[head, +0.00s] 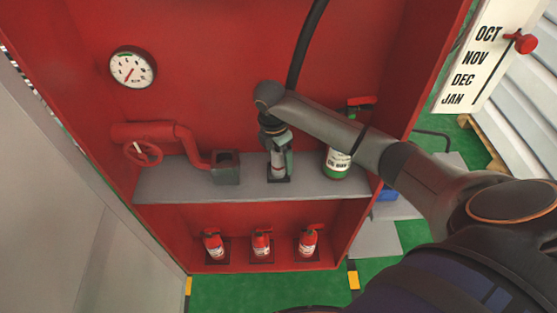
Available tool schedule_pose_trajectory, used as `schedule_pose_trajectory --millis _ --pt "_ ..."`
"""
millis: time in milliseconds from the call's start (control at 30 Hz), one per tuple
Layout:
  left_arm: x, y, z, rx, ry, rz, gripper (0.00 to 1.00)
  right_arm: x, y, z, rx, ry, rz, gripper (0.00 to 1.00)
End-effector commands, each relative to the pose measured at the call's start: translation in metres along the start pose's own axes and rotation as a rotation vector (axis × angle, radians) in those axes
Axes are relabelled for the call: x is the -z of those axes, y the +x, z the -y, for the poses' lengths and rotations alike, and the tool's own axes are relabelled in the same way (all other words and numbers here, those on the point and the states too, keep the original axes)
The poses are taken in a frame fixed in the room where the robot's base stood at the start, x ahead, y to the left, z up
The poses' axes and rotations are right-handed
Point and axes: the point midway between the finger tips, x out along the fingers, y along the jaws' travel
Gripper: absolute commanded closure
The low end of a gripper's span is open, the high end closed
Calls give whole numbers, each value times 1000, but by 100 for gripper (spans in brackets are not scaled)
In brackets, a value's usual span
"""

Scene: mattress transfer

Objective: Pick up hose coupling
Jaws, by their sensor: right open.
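The hose coupling (278,171) looks like a small pale cylinder standing upright on a dark base on the grey shelf (190,187). My right gripper (277,153) points down at it from above, jaws open, with the fingers around or just in front of its upper part. I cannot tell whether they touch it. The gripper and wrist hide the coupling's top. A black hose (305,45) comes down from above and passes behind my right arm; its lower end is hidden. My left gripper is out of view.
The shelf is inside a red cabinet. A red pipe with a valve wheel (143,152) and a dark square socket (226,168) are on the left. Three small red extinguishers (261,242) stand below. A gauge (133,68) is on the back wall.

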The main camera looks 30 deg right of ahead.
Motion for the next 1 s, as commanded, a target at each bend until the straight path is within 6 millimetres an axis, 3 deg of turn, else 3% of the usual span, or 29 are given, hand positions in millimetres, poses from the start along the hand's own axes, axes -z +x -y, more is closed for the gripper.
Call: schedule_pose_trajectory --millis 67,767,1000 --pt "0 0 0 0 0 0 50 0 0 0 0 0 0 20" --pt "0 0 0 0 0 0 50 0 -1 -1 -1 0 0 98" --pt "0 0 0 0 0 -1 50 0 -1 -1 -2 0 0 100"
